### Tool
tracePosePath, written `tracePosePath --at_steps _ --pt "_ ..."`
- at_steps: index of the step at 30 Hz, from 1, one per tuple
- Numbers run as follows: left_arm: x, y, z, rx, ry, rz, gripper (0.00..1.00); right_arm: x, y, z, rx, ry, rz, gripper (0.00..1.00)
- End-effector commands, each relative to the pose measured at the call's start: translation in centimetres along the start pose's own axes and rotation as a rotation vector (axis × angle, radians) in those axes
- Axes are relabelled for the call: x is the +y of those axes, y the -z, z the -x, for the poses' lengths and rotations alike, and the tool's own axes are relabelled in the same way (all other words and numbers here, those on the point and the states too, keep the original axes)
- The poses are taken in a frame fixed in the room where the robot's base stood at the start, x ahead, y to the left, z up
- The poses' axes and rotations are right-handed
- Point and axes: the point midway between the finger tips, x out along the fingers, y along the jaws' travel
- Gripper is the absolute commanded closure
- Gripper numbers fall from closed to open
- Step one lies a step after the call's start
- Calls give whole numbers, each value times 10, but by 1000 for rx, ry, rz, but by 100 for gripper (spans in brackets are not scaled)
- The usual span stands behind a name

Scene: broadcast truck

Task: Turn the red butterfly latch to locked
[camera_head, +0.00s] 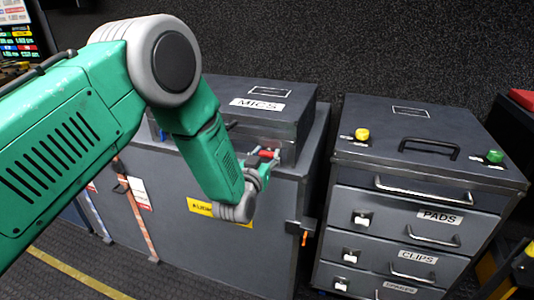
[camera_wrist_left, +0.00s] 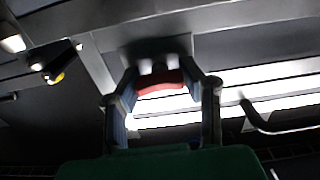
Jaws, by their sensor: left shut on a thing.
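The red butterfly latch (camera_head: 268,153) is on the front of the grey case labelled MICS (camera_head: 262,92), in the middle of the head view. My left gripper (camera_head: 262,165) reaches it from the front left and is shut on it. In the left wrist view the red latch (camera_wrist_left: 160,82) lies between the two fingers of my left gripper (camera_wrist_left: 163,88), the fingers close at its two ends. Part of the latch is hidden by the gripper in the head view. I cannot read its locked mark. My right gripper is not in view.
The MICS case sits on a larger grey cabinet (camera_head: 290,190). To the right stands a drawer unit (camera_head: 345,185) with a yellow knob (camera_head: 362,134), a green knob (camera_head: 495,156) and handles. My left arm covers the left side of the head view.

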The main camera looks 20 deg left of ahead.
Motion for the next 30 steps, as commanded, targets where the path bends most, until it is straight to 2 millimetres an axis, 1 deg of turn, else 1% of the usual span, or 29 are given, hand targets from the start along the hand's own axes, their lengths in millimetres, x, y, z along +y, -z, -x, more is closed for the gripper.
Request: tracePosePath --at_steps 1,17,18,19,20,30 --pt "2 -9 4 -21 -3 -13 94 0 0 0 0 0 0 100" --pt "2 -9 4 -21 -4 -37 94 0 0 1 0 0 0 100" --pt "2 -9 4 -21 -5 -37 62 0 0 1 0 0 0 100" --pt "2 -9 4 -21 -5 -36 52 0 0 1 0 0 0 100" --pt "2 -8 4 -21 -4 -36 43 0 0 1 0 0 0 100" --pt "1 -3 4 -8 -2 -36 43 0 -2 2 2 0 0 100"
